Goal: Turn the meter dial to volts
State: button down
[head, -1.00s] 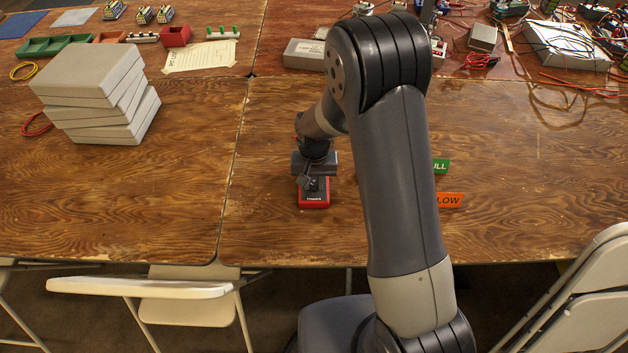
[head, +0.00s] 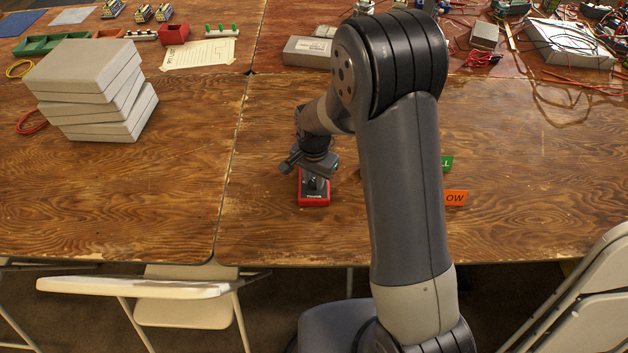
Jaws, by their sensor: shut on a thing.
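The meter (head: 314,199) is a small red-edged device with a dark face, lying on the wooden table left of my forearm. My gripper (head: 315,178) points down over the meter, its fingers at the meter's face. It is shut on the dial, which is mostly hidden under the gripper. The dial's markings and pointer are too small and covered to read.
A green tag (head: 446,163) and an orange tag (head: 455,198) stand right of my arm, partly hidden by it. Stacked grey boxes (head: 90,88) stand at the left. A grey box (head: 307,51) lies behind. Table around the meter is clear.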

aim_at(314, 182)
jog(key=m+b, duration=0.1)
jog(key=m, duration=0.4)
jog(key=shift+m, duration=0.3)
jog(key=shift+b, duration=0.3)
jog(key=c, duration=1.2)
grip_release()
notch_tip(314, 182, up, 11)
jog(key=shift+f, duration=0.1)
notch_tip(314, 182, down, 11)
jog(key=shift+r, duration=0.2)
jog(key=shift+f, duration=0.1)
